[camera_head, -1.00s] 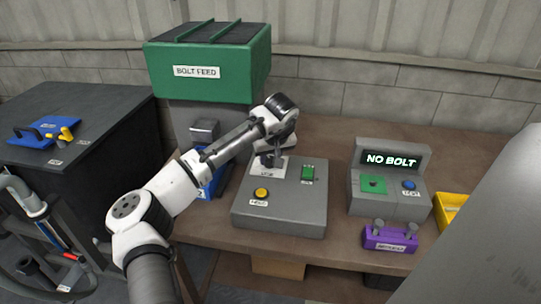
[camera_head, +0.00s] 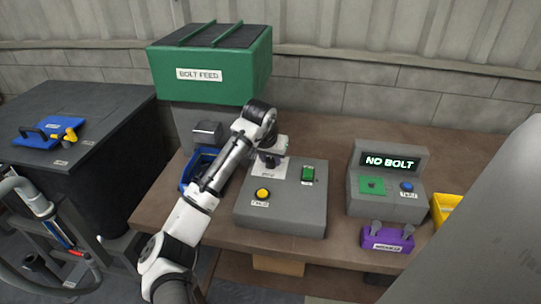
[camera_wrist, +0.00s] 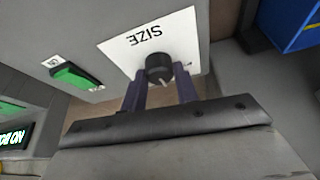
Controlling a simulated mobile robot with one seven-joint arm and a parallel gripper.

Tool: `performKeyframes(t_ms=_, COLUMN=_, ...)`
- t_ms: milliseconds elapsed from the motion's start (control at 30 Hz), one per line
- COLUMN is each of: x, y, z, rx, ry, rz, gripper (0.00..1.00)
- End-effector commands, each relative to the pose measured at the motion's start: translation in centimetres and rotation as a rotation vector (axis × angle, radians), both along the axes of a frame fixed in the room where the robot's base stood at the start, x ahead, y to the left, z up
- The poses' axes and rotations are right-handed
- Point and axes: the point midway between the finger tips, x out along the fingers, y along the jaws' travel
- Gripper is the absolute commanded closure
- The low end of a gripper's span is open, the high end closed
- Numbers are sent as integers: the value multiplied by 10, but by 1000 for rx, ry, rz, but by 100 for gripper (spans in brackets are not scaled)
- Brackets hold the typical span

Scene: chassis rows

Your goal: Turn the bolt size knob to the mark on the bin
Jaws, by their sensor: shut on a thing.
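The bolt size knob (camera_wrist: 160,68) is black with a pale pointer line, on a white plate marked SIZE (camera_wrist: 150,40) in the wrist view. My gripper (camera_wrist: 161,82) has its two dark fingers closed on the knob's sides. In the head view my gripper (camera_head: 269,158) is over the white plate at the back left of the grey control box (camera_head: 285,212), and it hides the knob. The blue bin (camera_head: 190,172) stands left of the box under the bolt feed, partly behind my arm. Its mark is not readable here.
A yellow button (camera_head: 262,194) and a green switch (camera_head: 307,173) are on the same box. The green bolt feed (camera_head: 215,85) stands behind. A grey display unit (camera_head: 388,203) reading NO BOLT, a purple holder (camera_head: 387,239) and a yellow bin (camera_head: 441,207) are to the right.

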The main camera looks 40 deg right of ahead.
Motion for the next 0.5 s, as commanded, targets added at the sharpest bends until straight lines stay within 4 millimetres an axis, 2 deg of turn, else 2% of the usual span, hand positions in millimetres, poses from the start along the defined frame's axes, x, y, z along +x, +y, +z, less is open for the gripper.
performKeyframes(t_ms=500, x=0, y=1, z=-1, rx=3, ry=2, rz=-68, gripper=93)
